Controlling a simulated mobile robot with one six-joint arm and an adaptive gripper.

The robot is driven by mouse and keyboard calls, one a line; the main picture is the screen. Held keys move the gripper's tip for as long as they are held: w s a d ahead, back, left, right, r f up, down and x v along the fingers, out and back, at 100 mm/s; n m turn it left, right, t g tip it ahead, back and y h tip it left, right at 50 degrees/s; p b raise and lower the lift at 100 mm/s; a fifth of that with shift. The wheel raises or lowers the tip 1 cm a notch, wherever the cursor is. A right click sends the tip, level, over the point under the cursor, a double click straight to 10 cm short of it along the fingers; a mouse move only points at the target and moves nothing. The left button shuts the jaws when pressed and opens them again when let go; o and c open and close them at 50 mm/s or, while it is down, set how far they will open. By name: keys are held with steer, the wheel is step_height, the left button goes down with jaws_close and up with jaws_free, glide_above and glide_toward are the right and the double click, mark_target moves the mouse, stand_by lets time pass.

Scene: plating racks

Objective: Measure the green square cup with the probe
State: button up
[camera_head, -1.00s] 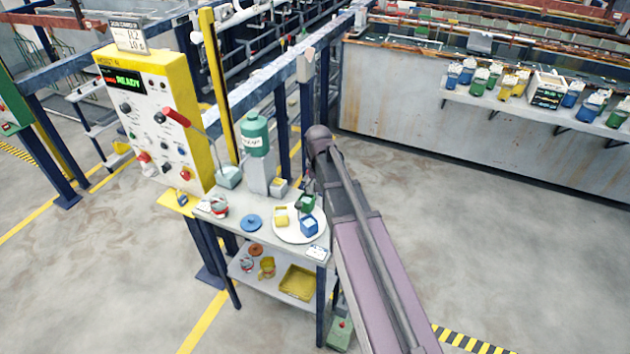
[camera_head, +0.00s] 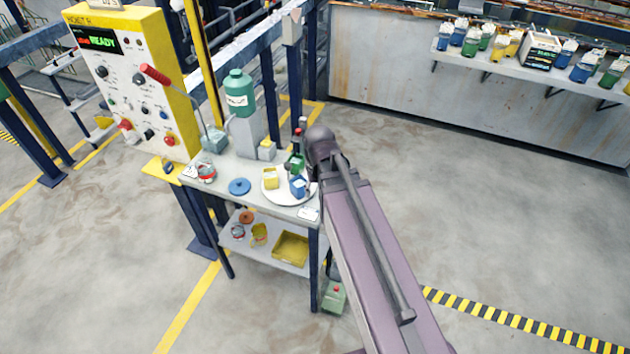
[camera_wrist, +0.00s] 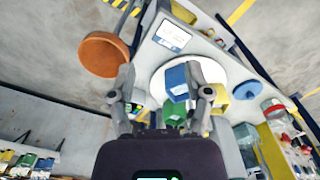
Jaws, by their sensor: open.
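The green square cup (camera_head: 296,164) sits on a round white plate (camera_head: 272,197) at the bench's right end, with a blue square cup (camera_head: 298,185) and a yellow one (camera_head: 271,179). My arm hides part of the plate's right side. In the wrist view, my gripper (camera_wrist: 165,97) is open, with fingers apart. The blue cup (camera_wrist: 175,80) and a green cup surface (camera_wrist: 178,112) show between and below the fingers. The fingers appear empty; contact with the green cup cannot be told. I cannot clearly identify the probe.
The bench (camera_head: 225,172) also holds a blue lid (camera_head: 240,187), a red-rimmed pot (camera_head: 206,173) and a teal bottle (camera_head: 239,93). A yellow-sided control panel (camera_head: 130,85) stands left. An orange disc (camera_wrist: 103,53) shows beside the left finger. Open floor lies right.

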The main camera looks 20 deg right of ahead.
steer(key=shift+s+f+b, duration=0.3)
steer(key=shift+s+f, duration=0.1)
steer(key=shift+s, duration=0.5)
steer(key=shift+s+f+b, duration=0.25)
steer(key=shift+s+f, duration=0.1)
steer(key=shift+s, duration=0.5)
steer(key=shift+s, duration=0.15)
